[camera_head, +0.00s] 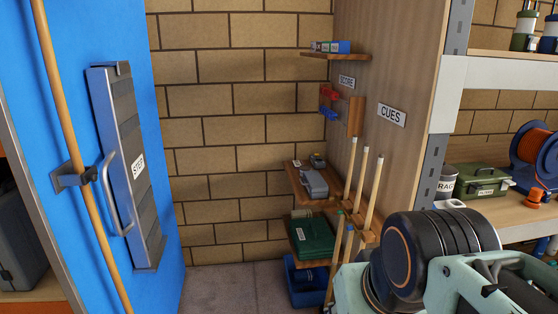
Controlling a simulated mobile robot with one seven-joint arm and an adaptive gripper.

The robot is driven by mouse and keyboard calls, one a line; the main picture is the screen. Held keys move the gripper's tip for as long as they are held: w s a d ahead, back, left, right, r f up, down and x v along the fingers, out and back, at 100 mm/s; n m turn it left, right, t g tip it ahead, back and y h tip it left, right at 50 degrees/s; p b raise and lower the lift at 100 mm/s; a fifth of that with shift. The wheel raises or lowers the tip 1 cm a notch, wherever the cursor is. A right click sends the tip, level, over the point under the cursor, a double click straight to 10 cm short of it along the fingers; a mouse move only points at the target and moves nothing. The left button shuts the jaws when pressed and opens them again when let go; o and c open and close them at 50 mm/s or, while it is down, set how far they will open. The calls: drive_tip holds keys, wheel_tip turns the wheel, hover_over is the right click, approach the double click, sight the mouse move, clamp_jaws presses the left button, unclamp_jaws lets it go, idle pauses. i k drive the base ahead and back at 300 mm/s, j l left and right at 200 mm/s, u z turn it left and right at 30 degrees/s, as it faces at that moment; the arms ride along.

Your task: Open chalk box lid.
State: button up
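I cannot tell for sure which thing is the chalk box. A grey case (313,183) with a closed top lies on the middle corner shelf (300,190). A small dark box (318,160) with a yellowish mark sits behind it. Several small blocks (333,47), some with blue faces, stand in a row on the top corner shelf (340,56). A dark green box (312,240) sits on the lower shelf, partly behind the cues. My arm fills the lower right; my gripper itself is not in view.
Several upright cues (369,190) stand in front of the shelves, beside a wooden panel with a CUES sign (391,115). A blue bin (305,285) sits on the floor. A blue door (160,200) with a folded step (130,160) is left. Clear floor (225,290) lies between.

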sight(314, 180)
drive_tip(key=i+j+z, duration=0.3)
drive_tip(key=i+j, duration=0.3)
drive_tip(key=i, duration=0.35)
drive_tip(key=i+j+z, duration=0.25)
drive_tip(key=i+j, duration=0.55)
drive_tip(key=i+j+z, duration=0.3)
drive_tip(key=i+j, duration=0.5)
drive_tip(key=j, duration=0.2)
drive_tip(key=z, duration=1.75)
